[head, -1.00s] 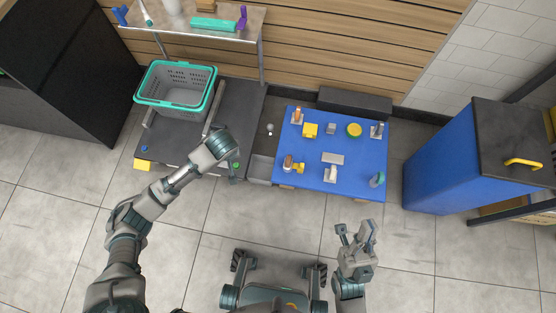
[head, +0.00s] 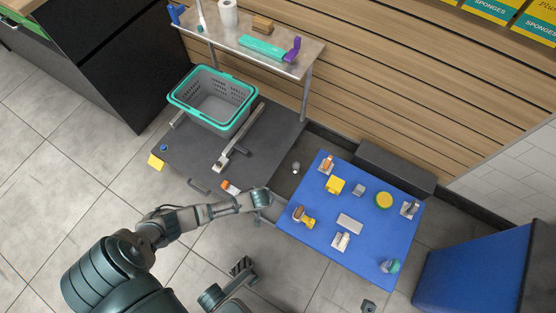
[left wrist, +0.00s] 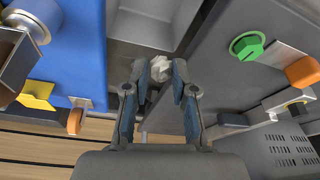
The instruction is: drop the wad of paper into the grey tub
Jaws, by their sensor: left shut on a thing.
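The wad of paper (left wrist: 160,68) is a small white crumpled lump. In the left wrist view it sits between the fingertips of my left gripper (left wrist: 158,76), which is shut on it. The grey tub (left wrist: 146,28) shows just beyond the fingertips, at the top of that view. The arm partly hides the tub and hides the wad. Only a small tip of my right gripper (head: 368,306) shows at the bottom edge.
The blue table (head: 330,258) carries several stamps and blocks. The dark table (head: 180,150) holds a grey basket with a teal rim (head: 207,112). A green knob (left wrist: 247,48) and an orange part (left wrist: 302,71) show close to the left gripper. A small pale object (head: 296,167) lies behind the tub.

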